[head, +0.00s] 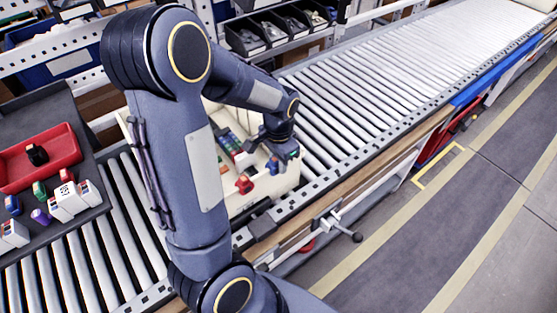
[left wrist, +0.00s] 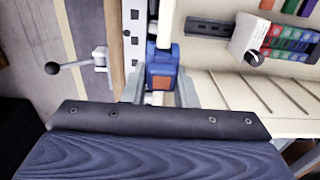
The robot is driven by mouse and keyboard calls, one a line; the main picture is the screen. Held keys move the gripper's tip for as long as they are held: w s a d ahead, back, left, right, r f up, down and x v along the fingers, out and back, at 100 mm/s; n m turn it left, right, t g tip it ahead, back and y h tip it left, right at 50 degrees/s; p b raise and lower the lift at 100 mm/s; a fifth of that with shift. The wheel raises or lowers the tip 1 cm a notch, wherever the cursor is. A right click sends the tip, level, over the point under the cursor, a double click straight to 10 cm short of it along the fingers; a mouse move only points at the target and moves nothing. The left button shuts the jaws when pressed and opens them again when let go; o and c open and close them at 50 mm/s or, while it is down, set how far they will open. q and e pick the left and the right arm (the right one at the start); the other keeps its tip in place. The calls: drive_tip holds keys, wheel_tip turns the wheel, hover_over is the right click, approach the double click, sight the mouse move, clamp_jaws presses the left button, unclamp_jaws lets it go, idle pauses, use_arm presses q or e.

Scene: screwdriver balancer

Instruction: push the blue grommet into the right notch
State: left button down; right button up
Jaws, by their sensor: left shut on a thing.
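My left gripper (head: 277,160) reaches down over the near right part of a cream-coloured panel (head: 283,184). In the left wrist view, its two grey fingers (left wrist: 160,92) are shut on the blue grommet (left wrist: 163,72), which has an orange square on its face. The grommet is at the edge of the cream panel, close to a metal rail with holes (left wrist: 135,30). A blue piece (head: 272,167) shows at the fingertips in the head view. I cannot make out the right notch or whether the grommet is in it. My right gripper is not in view.
A red piece (head: 245,185) sits on the panel left of the gripper. Coloured parts in rows (left wrist: 290,42) and a white block (left wrist: 248,42) are on the panel. A dark tray with a red bin (head: 40,160) stands at left. The roller conveyor (head: 400,70) is clear beyond.

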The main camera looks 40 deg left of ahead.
use_arm(q)
drive_tip(key=shift+f, duration=0.3)
drive_tip(key=shift+w+f+b, duration=0.1)
drive_tip(key=shift+b, duration=0.25)
idle(0.3)
drive_tip(key=c, duration=1.1)
unclamp_jaws()
wheel_tip(320, 180, up, 8)
drive_tip(key=shift+f, duration=0.1)
